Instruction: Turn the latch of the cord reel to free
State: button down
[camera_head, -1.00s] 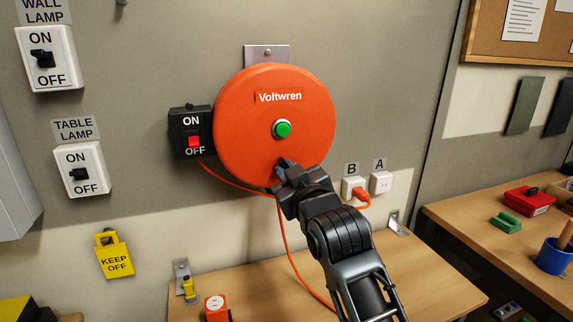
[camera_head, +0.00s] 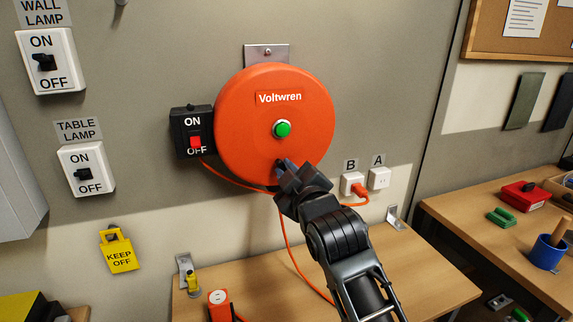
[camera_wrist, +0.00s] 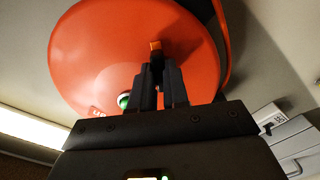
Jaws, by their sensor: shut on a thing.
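The cord reel (camera_head: 250,115) is a round orange drum marked "Voltwren", mounted on the wall, with a green button (camera_head: 282,129) at its centre. My gripper (camera_head: 281,170) is at the lower part of its face. In the wrist view my gripper (camera_wrist: 157,65) is shut on a small part with an orange tip (camera_wrist: 155,45), which appears to be the latch. The fingers hide most of this part, so its exact setting cannot be read. The reel face (camera_wrist: 95,50) and the green button (camera_wrist: 123,100) also show there.
A black switch box (camera_head: 193,132) with a red rocker sits left of the reel. An orange cord (camera_head: 289,245) hangs below it. Sockets B (camera_head: 351,182) and A (camera_head: 379,178) are to the right, with an orange plug in B. A wooden bench (camera_head: 265,280) lies below.

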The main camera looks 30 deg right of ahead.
dwell(0.4)
jog(key=n+p, duration=0.2)
jog(key=n, duration=0.2)
jog(key=shift+n, duration=0.3)
jog(key=n, duration=0.4)
jog(key=c, duration=1)
grip_release()
jog(key=shift+s, duration=0.1)
